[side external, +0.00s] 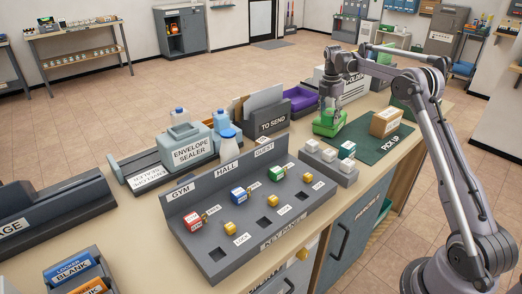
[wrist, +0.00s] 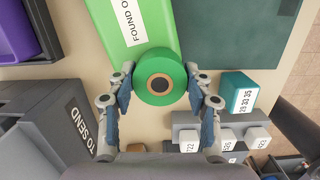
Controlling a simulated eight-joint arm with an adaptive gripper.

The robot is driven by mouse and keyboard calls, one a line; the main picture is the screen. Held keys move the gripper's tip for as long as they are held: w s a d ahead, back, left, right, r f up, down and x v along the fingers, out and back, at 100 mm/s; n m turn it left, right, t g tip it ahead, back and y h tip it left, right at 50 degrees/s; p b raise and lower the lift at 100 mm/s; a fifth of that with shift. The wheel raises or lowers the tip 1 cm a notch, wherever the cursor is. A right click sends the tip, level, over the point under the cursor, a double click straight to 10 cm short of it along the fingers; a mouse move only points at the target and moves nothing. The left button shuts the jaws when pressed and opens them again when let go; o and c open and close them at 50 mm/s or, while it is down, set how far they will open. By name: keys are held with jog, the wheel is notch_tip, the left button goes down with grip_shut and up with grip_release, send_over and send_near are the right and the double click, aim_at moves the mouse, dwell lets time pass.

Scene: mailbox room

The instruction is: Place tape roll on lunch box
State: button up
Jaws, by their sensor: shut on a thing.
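The tape roll (wrist: 174,94) is a green ring with a brown core, seen flat from above in the wrist view. My gripper (wrist: 160,76) is shut on it, one finger on each side. Past the roll is a green box with a white label beginning "FOUND O", which looks like the lunch box (wrist: 160,22). The roll overlaps its near end in the picture; I cannot tell whether they touch. In the side view my gripper (side external: 332,106) points down over the green lunch box (side external: 326,129), and the roll is hard to separate from it.
A dark green pick-up mat (side external: 372,140) with a cardboard box (side external: 385,121) lies to the right. A grey holder with small blocks (side external: 328,163) stands in front. The "to send" box (side external: 268,124) and a purple tray (side external: 300,98) stand left and behind.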

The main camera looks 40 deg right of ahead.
aim_at(327, 114)
jog(key=o, duration=1.2)
jog(key=shift+c, duration=0.2)
notch_tip(327, 114, up, 12)
jog(key=a, duration=0.2)
jog(key=s+a+r+m+t, duration=0.2)
jog(key=s+a+r+m, duration=0.15)
jog(key=a, duration=0.55)
jog(key=s+a+r+m+t, duration=0.1)
jog(key=s+a+r+m, duration=0.25)
jog(key=a, duration=0.55)
jog(key=s+a+f+m+t, duration=0.2)
jog(key=s+a+f+m, duration=0.3)
jog(key=s, duration=0.4)
jog(key=s+a+f+m+t+y, duration=0.1)
jog(key=s+a+f+m+t, duration=0.1)
jog(key=s+a+f+m, duration=0.3)
jog(key=s+a+f, duration=0.3)
jog(key=s+a, duration=0.1)
jog(key=shift+s+f, duration=0.2)
jog(key=shift+s, duration=0.05)
